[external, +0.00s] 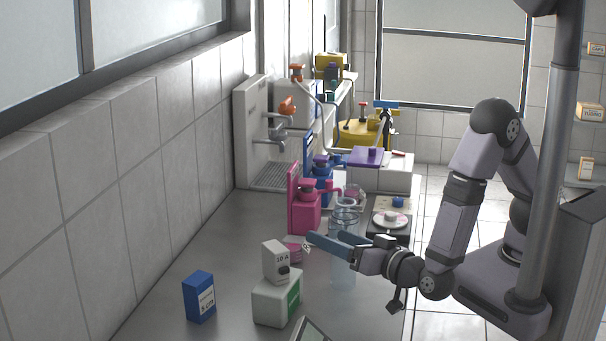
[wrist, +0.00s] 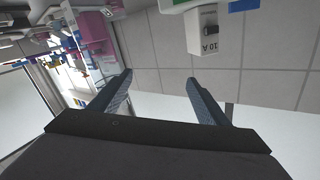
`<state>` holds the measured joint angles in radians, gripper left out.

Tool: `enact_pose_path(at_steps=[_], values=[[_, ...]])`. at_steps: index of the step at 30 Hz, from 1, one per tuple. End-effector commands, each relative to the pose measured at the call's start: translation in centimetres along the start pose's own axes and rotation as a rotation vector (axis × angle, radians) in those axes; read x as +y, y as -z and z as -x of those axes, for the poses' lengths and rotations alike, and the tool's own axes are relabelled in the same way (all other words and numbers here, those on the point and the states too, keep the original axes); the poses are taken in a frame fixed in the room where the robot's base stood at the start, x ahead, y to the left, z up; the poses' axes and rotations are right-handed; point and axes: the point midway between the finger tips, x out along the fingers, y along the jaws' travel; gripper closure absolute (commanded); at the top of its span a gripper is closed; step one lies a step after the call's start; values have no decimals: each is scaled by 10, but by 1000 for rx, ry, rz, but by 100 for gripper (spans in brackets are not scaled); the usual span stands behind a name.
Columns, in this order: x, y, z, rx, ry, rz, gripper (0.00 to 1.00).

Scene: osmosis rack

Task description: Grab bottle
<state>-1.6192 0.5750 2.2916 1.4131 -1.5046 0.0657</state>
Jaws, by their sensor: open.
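The external view shows a clear, tall glass vessel (external: 344,271) upright on the bench; my gripper crosses in front of its middle. A pink bottle-like container (external: 305,217) stands just behind it to the left, and it shows at the left of the wrist view (wrist: 105,64). Which one is the task's bottle I cannot tell. My gripper (external: 314,240) points left above the bench. In the wrist view, its two fingers (wrist: 158,80) are spread apart with nothing between them.
A white box (external: 277,300) with a grey "10 A" block (external: 276,262) on top stands left of my gripper. A blue box (external: 199,297) is farther left. Coloured containers and a balance-like device (external: 390,220) crowd the back. The front-left bench is fairly clear beside the tiled wall.

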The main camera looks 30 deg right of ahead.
Motion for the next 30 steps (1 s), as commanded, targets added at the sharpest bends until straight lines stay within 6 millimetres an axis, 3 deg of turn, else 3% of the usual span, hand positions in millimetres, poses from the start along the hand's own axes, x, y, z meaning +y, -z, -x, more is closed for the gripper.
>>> enact_pose_path(at_steps=[3, 6, 10, 30], values=[[36, -14, 17, 96, -50, 128, 30], [70, -31, 15, 86, -123, 240, 30], [94, -42, 14, 62, -175, 318, 30], [104, -41, -10, 54, -190, 335, 30]])
